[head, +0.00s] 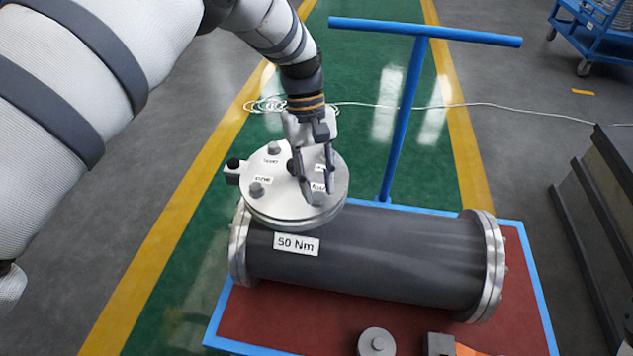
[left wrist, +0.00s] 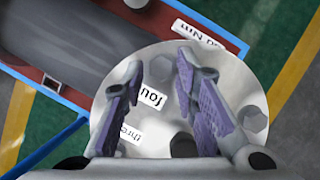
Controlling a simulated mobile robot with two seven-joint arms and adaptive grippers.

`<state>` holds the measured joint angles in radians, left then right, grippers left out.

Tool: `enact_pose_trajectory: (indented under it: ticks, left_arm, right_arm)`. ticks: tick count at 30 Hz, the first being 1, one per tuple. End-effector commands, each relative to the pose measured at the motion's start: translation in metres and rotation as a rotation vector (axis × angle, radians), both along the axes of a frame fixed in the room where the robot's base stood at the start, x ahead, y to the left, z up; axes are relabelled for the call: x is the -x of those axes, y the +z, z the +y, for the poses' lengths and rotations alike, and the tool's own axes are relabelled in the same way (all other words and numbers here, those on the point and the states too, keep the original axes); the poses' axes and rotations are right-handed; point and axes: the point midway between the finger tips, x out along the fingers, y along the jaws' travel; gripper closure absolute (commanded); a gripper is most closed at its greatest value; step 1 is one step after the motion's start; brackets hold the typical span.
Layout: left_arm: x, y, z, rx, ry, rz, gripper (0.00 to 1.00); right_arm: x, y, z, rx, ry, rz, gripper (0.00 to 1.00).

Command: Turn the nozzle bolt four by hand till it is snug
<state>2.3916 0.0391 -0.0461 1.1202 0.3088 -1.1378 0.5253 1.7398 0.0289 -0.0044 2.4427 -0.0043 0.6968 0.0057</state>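The round silver nozzle flange (head: 270,205) sits on top of the left end of a dark grey shell (head: 370,250). Nozzle bolt four (head: 318,197) is a grey hex head by the "four" label; it also shows in the left wrist view (left wrist: 160,69). My left gripper (head: 317,186) points down over the flange. In the left wrist view its purple-padded fingers (left wrist: 160,80) stand apart on either side of bolt four, with gaps visible. The "three" label lies nearer the gripper's palm. My right gripper is not in view.
Other bolt heads (head: 257,189) stand around the flange. A "50 Nm" label (head: 297,244) is on the shell. A blue T-handle (head: 405,110) rises behind it from the red, blue-edged cart (head: 262,310). A grey round part (head: 376,343) and an orange-grey tool (head: 440,345) lie in front.

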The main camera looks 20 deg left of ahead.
Motion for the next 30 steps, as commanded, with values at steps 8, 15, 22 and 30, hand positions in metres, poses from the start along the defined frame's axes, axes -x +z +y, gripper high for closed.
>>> enact_pose_trajectory:
  ticks: [8,15,22,30]
  left_arm:
    - [0.001,-0.002,0.000,0.000,0.001,0.004,0.60]
    - [-0.010,0.031,0.010,-0.001,0.002,-0.003,0.60]
    - [-0.026,0.086,0.025,-0.001,0.001,0.000,0.60]
    - [-0.032,0.110,0.032,0.000,0.001,0.003,0.60]
  right_arm:
    - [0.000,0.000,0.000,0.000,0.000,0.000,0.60]
    - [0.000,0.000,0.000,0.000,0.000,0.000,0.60]
    - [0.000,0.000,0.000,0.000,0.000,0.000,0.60]
    - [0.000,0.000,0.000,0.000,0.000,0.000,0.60]
